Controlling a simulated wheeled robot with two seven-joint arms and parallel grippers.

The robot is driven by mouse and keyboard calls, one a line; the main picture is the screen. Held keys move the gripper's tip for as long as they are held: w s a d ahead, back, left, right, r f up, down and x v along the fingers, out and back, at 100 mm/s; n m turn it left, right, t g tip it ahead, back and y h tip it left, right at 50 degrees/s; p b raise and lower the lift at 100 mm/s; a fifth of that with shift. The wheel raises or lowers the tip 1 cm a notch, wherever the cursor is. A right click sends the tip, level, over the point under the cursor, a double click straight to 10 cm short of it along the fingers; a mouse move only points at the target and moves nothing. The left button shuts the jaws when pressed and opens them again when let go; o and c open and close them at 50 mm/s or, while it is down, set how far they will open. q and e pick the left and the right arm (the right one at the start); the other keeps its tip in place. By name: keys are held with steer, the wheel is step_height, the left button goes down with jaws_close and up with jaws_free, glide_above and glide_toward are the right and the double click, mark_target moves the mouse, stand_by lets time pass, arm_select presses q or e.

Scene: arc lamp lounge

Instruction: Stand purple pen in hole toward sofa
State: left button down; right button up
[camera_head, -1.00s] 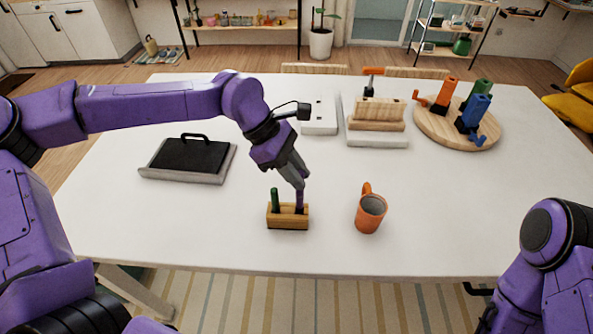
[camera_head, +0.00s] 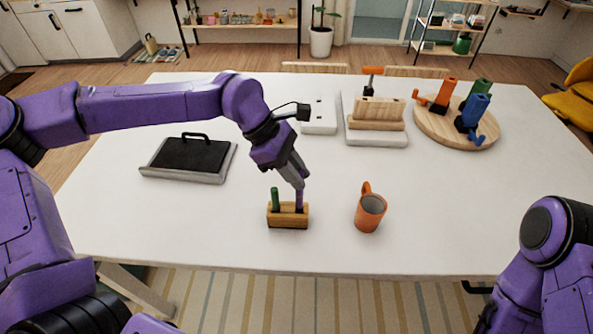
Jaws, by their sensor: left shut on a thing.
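A wooden pen holder (camera_head: 288,219) stands near the front middle of the white table. A green pen (camera_head: 275,199) stands upright in its left hole. The purple pen (camera_head: 299,203) is upright at the holder's right end, the side toward the yellow seat. Its lower end meets the holder's top at the right hole; how deep it sits is hidden. My left gripper (camera_head: 298,180) points down from above and is shut on the pen's upper part. My right arm shows at the lower right edge, but its gripper fingers are out of view.
An orange mug (camera_head: 370,211) stands just right of the holder. A black-and-grey tray (camera_head: 190,158) lies at the left. A white block (camera_head: 319,116), a wooden stand (camera_head: 378,114) and a round board (camera_head: 457,128) with coloured pieces are farther back. A yellow seat (camera_head: 575,98) is at far right.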

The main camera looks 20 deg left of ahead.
stand_by(0.4)
arm_select(q)
steer(key=b, duration=0.3)
glide_above(296, 206)
steer(key=shift+w+a+f, duration=0.1)
steer(key=shift+w+f, duration=0.1)
steer(key=shift+f, duration=1.3)
steer(key=shift+w+f, duration=0.15)
steer(key=shift+f, duration=1.3)
steer(key=c, duration=0.9)
jaws_free()
steer(key=shift+r, duration=0.1)
